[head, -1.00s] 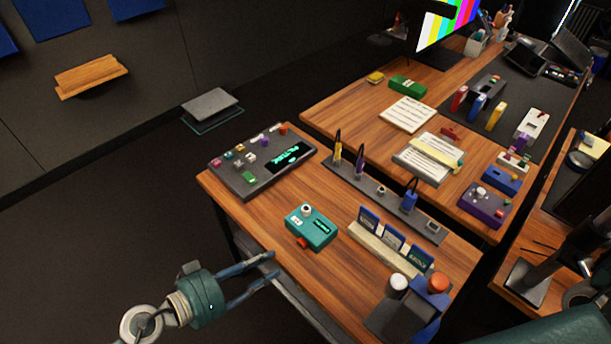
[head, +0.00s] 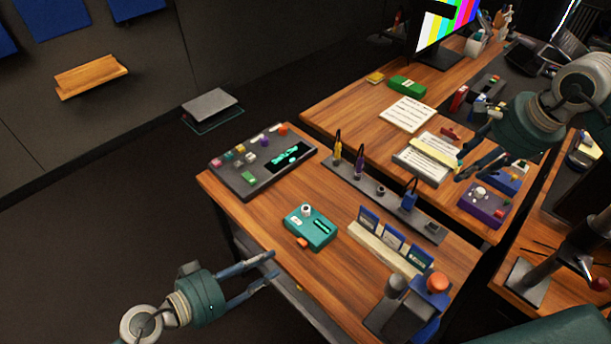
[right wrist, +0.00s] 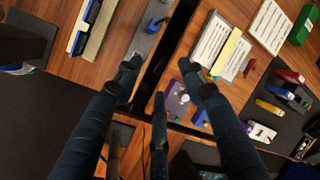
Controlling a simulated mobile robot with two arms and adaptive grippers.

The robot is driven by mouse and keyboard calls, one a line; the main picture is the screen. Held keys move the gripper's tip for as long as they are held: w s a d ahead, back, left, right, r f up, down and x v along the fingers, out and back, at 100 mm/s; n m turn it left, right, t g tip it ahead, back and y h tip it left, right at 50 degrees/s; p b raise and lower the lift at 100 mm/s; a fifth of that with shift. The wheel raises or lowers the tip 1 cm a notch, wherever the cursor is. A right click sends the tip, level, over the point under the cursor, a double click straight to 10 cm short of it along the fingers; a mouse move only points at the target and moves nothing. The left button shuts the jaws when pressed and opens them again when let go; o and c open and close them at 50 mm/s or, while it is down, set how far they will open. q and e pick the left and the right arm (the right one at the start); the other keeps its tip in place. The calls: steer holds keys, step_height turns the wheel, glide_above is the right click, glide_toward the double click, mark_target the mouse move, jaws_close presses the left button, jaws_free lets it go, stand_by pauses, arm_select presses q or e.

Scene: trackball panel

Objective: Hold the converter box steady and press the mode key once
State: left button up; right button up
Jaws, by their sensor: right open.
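The converter box seems to be the teal box (head: 310,228) on the near desk, with a white round knob, a small dark display and an orange key (head: 302,243) on its front left side. I cannot read which key is the mode key. My left gripper (head: 271,268) is open and empty, off the desk's front left edge, apart from the teal box. My right gripper (head: 470,167) is open and empty, above the far desk near a purple box (head: 484,204), well right of the teal box. Its fingers also show in the right wrist view (right wrist: 159,76).
A dark control panel (head: 238,176) lies left on the near desk. A card rack (head: 372,241), a grey strip with plugs (head: 340,185) and a block with two round caps (head: 388,318) stand to the right. Bare wood surrounds the teal box. A gap separates the desks.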

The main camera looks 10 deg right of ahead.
steer(key=w+a+r+m+t+y, duration=0.1)
steer(key=w+a+r+t+y, duration=0.2)
steer(key=w+a+r+y, duration=0.5)
steer(key=w+a+r+m+t+y, duration=0.25)
steer(key=w+a+r+y, duration=0.2)
steer(key=a+r, duration=0.65)
steer(key=w+a+r+m+t+y, duration=0.2)
steer(key=w+a+r+m+t, duration=0.15)
steer(key=w+r+t, duration=0.2)
steer(key=w+d+r+m+t+h, duration=0.1)
steer(key=w+d+m+t+h, duration=0.2)
steer(key=m, duration=0.4)
steer(key=w+d+r+m+t+h, duration=0.1)
steer(key=w+d+m+t+h, duration=0.15)
steer(key=w+m+h, duration=0.35)
steer(key=w+f+m+g+h, duration=0.1)
steer(key=w+f+m+h, duration=0.35)
steer(key=f+m, duration=0.3)
steer(key=m+g+h, duration=0.2)
steer(key=g, duration=1.7)
glide_above(305, 205)
steer(key=s, duration=0.1)
step_height(305, 205, down, 27)
step_height(305, 205, down, 10)
steer(key=shift+f, duration=0.1)
